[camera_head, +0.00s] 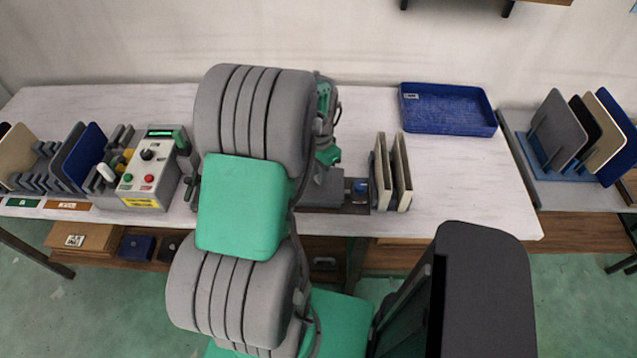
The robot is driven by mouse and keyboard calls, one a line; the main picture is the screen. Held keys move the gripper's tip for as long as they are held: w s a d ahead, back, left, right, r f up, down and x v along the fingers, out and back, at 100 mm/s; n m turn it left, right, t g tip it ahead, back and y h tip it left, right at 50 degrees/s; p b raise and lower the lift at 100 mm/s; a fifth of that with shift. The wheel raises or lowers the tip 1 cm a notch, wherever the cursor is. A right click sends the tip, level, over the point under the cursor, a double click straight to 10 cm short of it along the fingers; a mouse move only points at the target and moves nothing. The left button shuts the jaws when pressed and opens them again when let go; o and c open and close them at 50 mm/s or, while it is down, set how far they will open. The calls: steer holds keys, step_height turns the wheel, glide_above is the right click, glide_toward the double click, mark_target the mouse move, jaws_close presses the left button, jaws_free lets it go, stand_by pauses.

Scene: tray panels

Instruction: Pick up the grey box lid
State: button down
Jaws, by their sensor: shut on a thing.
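My grey and green arm reaches over the middle of the table and covers part of it. My gripper does not show; it seems hidden behind my own arm links. I cannot make out a grey box lid held anywhere. Grey flat panels show in two places: one stands tilted in the blue rack at the right (557,125), and another leans in the grey slotted rack at the left (67,152). I cannot tell whether either is the lid.
A control box (150,172) stands left of my arm. Right of it are a partly hidden bench device (326,150), two upright pale panels (383,172) and an empty blue tray (447,108). The white tabletop (465,185) is clear in front of the tray.

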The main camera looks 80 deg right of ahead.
stand_by(0.3)
step_height(320, 180, up, 3)
steer(key=shift+d+f, duration=0.1)
steer(key=shift+f, duration=0.05)
steer(key=s+a+r, duration=0.3)
steer(key=s+r, duration=0.3)
steer(key=r, duration=0.1)
steer(key=s+a+r+b, duration=0.1)
steer(key=s+a+r, duration=0.3)
steer(key=r, duration=0.3)
steer(key=shift+s+a, duration=0.3)
steer(key=shift+s, duration=0.6)
steer(key=shift+w+f, duration=0.1)
